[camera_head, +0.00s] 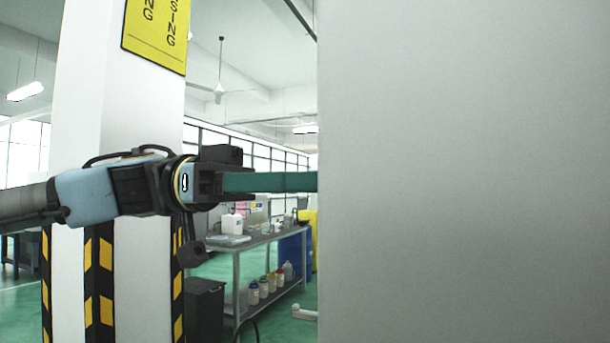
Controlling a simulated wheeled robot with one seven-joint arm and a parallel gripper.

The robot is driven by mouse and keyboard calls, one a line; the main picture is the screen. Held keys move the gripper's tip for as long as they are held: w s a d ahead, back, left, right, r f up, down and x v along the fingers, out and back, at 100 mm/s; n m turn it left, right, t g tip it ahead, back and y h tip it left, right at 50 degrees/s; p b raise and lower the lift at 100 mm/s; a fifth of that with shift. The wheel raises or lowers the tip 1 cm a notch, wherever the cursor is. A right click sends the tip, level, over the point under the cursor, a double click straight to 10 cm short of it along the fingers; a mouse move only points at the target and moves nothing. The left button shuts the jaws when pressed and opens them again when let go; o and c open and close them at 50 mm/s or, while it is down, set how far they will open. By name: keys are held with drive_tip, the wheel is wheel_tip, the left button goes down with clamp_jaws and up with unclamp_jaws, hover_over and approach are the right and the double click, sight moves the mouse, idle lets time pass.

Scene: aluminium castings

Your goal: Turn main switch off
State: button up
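No main switch shows in the head view. A large plain grey panel (465,170) fills the right half and hides whatever lies behind it. My gripper (228,183) is at the left end of a teal bar-like shape (272,182), just left of the panel's edge. This shape runs level to the right and ends at the panel's edge. I cannot tell whether it is part of my gripper or something behind. My gripper is seen from the side, and its opening cannot be made out.
A white pillar (85,150) with yellow-black stripes and a yellow sign (155,32) stands behind my arm. Further back are a workbench (262,238) with bottles, a dark bin (205,308) and a blue container (292,255). Green floor shows between them.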

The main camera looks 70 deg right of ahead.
clamp_jaws()
idle(0.3)
idle(0.3)
